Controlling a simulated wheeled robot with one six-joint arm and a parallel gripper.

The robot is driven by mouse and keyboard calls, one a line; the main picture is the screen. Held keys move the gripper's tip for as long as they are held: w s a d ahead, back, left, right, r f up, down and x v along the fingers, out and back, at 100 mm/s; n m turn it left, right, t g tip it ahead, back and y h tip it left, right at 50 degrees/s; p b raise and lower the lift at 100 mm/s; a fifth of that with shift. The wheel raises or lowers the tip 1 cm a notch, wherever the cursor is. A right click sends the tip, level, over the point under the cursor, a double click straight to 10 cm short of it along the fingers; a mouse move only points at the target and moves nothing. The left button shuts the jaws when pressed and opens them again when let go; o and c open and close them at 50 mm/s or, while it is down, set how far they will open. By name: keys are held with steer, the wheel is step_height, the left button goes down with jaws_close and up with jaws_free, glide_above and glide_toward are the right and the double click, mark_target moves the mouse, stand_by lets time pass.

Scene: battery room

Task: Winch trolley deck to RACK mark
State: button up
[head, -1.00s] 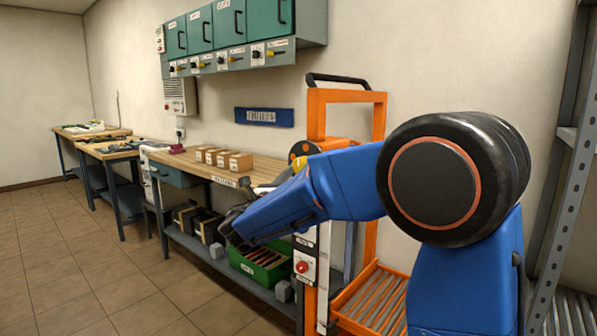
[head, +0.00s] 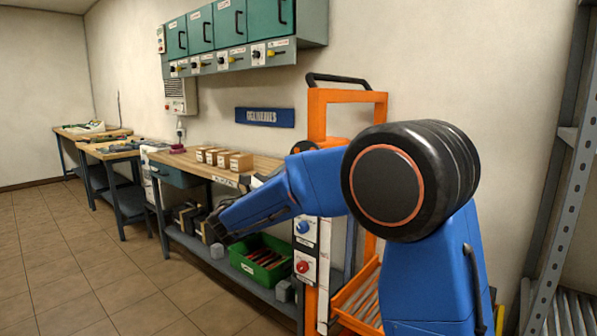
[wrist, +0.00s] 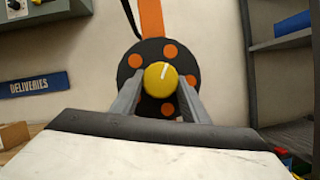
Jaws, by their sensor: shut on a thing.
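The orange trolley (head: 317,125) stands against the wall in the head view. Its slatted deck (head: 352,307) is low at the front, partly hidden behind my arm. The black winch wheel with orange dots (wrist: 127,68) fills the middle of the wrist view; only its edge (head: 300,147) shows in the head view. A yellow knob with a white line (wrist: 159,70) is on the wheel. My gripper (wrist: 161,84) is shut on this knob, one finger on each side. My arm hides the gripper in the head view. I cannot make out the RACK mark.
A workbench (head: 255,163) with several small boxes stands left of the trolley, a green crate (head: 243,262) on its lower shelf. A panel with blue and red knobs (head: 304,248) is on the trolley. A grey rack post (head: 570,190) stands right. The floor at left is clear.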

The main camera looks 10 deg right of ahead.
steer(key=shift+s+d+r+m+g+y, duration=0.1)
steer(key=shift+r+m+g+y, duration=0.85)
steer(key=shift+m, duration=4.4)
steer(key=shift+s+a+f+m+g+y, duration=0.1)
steer(key=shift+f+m+y, duration=0.3)
steer(key=shift+m+y, duration=3.25)
steer(key=shift+d+r+m+g+h, duration=0.1)
steer(key=shift+r+m+g+h, duration=0.25)
steer(key=shift+m, duration=6.65)
steer(key=shift+f, duration=0.1)
steer(key=o, duration=1.1)
steer(key=shift+c, duration=0.2)
